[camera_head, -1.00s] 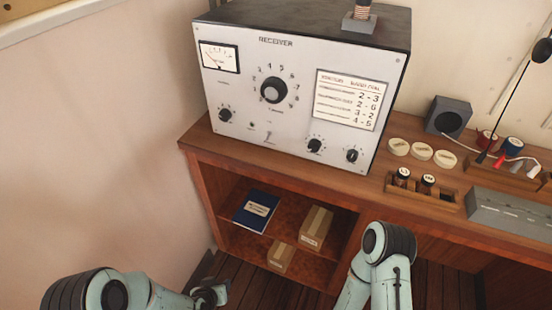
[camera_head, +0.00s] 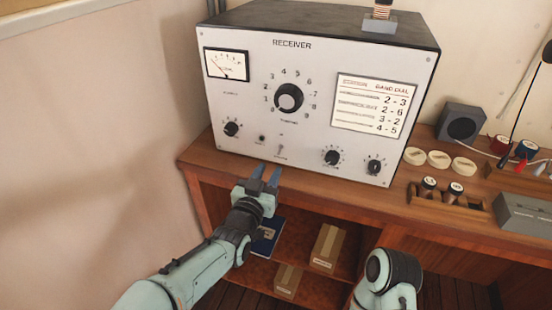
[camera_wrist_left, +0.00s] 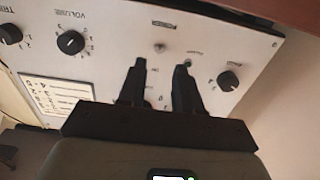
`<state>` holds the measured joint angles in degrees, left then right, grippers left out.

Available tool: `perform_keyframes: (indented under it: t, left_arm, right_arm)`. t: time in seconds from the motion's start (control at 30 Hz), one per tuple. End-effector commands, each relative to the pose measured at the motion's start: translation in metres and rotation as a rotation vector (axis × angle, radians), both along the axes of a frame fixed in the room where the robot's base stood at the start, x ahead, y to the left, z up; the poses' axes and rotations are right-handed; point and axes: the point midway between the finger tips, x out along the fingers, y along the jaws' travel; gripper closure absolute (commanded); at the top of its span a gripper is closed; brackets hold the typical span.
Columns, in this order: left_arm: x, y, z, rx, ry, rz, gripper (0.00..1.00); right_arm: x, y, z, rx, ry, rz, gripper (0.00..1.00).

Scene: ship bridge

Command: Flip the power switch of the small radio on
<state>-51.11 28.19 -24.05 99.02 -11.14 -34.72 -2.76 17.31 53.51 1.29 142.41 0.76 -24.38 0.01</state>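The small radio is a receiver (camera_head: 225,95) with a white front panel on the wooden desk. Its power switch (camera_head: 280,148) is a small metal toggle low on the panel, between the phones jack and the volume knob. The switch also shows in the left wrist view (camera_wrist_left: 159,47), under an upside-down POWER label. Its lever position is too small to tell. My left gripper (camera_head: 265,174) is open and empty, just below the switch and in front of the desk edge. In the left wrist view the fingertips (camera_wrist_left: 160,68) point at the panel near the switch. My right gripper is out of view.
The phones jack (camera_wrist_left: 188,62) is close to one finger, and the volume knob (camera_wrist_left: 71,42) is on the other side. The desk (camera_head: 400,205) front edge runs below the panel. A shelf under it holds a book (camera_head: 267,238) and boxes (camera_head: 327,248).

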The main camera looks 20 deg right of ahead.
Motion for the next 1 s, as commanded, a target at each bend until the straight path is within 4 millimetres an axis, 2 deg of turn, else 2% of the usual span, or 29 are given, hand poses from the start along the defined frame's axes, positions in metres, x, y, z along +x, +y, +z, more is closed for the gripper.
perform_keyframes:
  t: [0.1,0.33,0.5,0.8,0.87,0.9,0.93,1.0]
  left_arm:
    - [0.019,-0.013,0.0,0.002,-0.002,0.001,0.66]
    - [0.044,-0.029,0.0,0.001,-0.001,0.001,0.66]
    - [0.051,-0.034,-0.001,0.001,0.001,0.0,0.66]
    - [0.052,-0.035,-0.001,0.0,0.001,0.0,0.66]
    - [0.052,-0.035,-0.001,0.0,0.001,0.0,0.82]
    - [0.052,-0.035,-0.001,0.0,0.001,0.0,0.95]
    - [0.052,-0.035,-0.001,0.0,0.001,0.0,1.0]
    - [0.052,-0.035,-0.001,0.0,0.001,0.0,1.0]
  right_arm:
    - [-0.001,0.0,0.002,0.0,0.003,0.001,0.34]
    - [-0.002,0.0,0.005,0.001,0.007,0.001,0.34]
    - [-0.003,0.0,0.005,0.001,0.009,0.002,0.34]
    - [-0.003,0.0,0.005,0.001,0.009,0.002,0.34]
    - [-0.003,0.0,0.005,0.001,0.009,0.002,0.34]
    - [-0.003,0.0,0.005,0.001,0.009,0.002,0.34]
    - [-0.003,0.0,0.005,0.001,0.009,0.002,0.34]
    - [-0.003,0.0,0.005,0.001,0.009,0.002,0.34]
